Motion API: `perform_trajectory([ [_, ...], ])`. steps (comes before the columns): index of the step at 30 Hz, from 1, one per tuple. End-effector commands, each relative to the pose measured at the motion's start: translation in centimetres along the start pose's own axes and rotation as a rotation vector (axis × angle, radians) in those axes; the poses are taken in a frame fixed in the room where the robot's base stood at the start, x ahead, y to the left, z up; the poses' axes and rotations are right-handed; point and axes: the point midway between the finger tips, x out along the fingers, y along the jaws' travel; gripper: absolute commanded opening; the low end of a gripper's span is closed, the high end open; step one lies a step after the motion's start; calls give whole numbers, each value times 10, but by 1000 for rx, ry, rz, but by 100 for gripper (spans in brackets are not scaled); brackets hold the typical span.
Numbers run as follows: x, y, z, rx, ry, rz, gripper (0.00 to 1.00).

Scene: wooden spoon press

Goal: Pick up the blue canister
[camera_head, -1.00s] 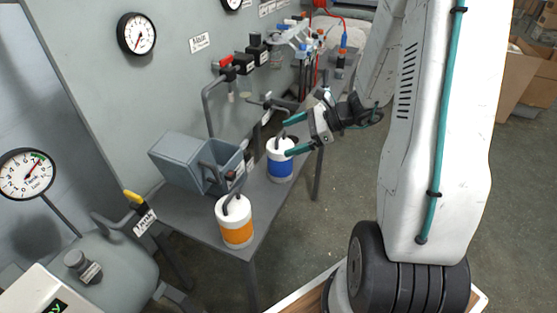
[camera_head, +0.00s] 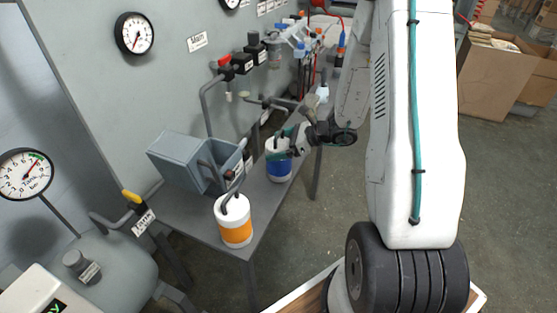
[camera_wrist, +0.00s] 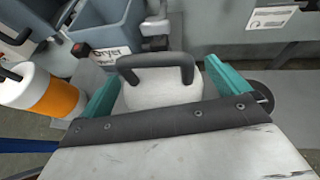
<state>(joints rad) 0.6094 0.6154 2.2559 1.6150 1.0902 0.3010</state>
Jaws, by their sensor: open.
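The blue canister (camera_head: 279,168) is white with a blue band and stands upright on the grey bench in the head view. Its white top and dark handle (camera_wrist: 157,68) show in the wrist view, between my two teal fingers. My gripper (camera_head: 284,143) is open at the canister's upper part, with one finger on each side. In the wrist view my gripper (camera_wrist: 160,85) hides the blue band. I cannot tell whether the fingers touch the canister.
An orange-banded canister (camera_head: 236,232) stands nearer on the grey bench (camera_head: 185,213). A grey-blue bin (camera_head: 178,160) labelled Dryer sits left of the blue canister. Pipes and valves (camera_head: 228,70) line the wall behind. Open floor lies right of the bench.

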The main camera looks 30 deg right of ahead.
Motion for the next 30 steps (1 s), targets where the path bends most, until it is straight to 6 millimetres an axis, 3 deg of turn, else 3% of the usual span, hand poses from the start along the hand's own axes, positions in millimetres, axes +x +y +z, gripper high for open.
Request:
perform_trajectory([
  [4,0,0,0,0,0,0,100],
  [5,0,0,0,0,0,0,94],
  [12,0,0,0,0,0,0,28],
  [14,-1,0,0,-1,-1,0,15],
  [23,-2,0,2,-2,-1,0,15],
  [30,-9,-1,18,-4,-2,-1,15],
])
